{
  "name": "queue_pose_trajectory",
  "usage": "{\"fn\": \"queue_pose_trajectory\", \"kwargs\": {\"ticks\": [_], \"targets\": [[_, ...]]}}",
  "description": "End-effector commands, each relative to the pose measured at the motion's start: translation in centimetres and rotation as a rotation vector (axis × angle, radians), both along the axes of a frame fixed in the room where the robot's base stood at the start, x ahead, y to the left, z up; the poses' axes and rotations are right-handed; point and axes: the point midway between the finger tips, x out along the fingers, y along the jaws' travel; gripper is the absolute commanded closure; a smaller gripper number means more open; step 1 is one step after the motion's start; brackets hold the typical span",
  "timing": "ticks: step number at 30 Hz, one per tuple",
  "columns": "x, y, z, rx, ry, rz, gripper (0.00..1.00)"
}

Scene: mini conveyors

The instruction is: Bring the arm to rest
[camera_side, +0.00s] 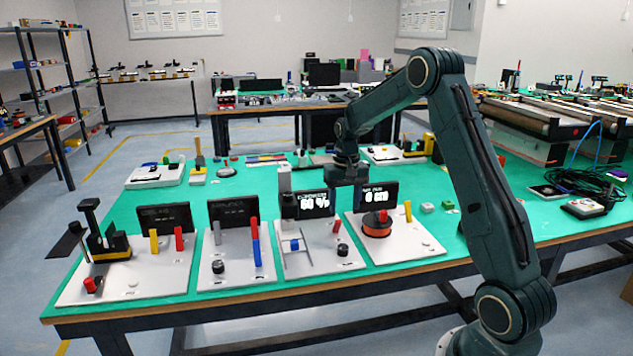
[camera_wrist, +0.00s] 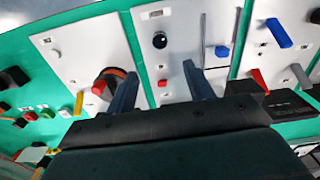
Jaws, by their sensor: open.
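My dark green arm reaches up and over the green table, coming from the right in the side view. My gripper (camera_side: 346,172) hangs pointing down behind the two right-hand display panels; its fingers are partly hidden by the screens there. In the wrist view my gripper (camera_wrist: 161,75) shows two dark fingers spread apart with nothing between them. A white board (camera_wrist: 168,28) with a black knob lies below the gap. An orange-red round piece (camera_wrist: 108,82) shows beside the left finger, apparently below it.
Four white boards stand along the table's front edge, including a left board (camera_side: 125,283) with a black-and-yellow device. Upright screens, such as the lit right screen (camera_side: 376,196), rise near my gripper. A black cable coil (camera_side: 582,186) lies at right. The green table (camera_side: 265,187) has bare patches.

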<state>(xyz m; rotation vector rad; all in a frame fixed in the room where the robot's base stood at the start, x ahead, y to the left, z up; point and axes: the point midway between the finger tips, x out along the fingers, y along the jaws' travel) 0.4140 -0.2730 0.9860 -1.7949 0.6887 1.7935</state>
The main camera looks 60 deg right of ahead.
Motion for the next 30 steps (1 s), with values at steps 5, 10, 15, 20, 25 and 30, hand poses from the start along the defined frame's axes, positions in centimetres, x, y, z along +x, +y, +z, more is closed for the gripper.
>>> {"fn": "queue_pose_trajectory", "kwargs": {"ticks": [5,10,15,20,25,30], "targets": [[0.0,0.0,0.0,0.0,0.0,0.0,0.48],[0.0,0.1,0.1,-0.001,-0.001,0.001,0.48],[0.0,0.9,1.1,-0.007,-0.011,0.018,0.48],[-0.3,2.9,3.4,-0.022,-0.034,0.058,0.48],[-1.2,6.1,6.6,-0.044,-0.072,0.122,0.48],[-2.7,9.6,9.6,-0.066,-0.113,0.193,0.48]]}}
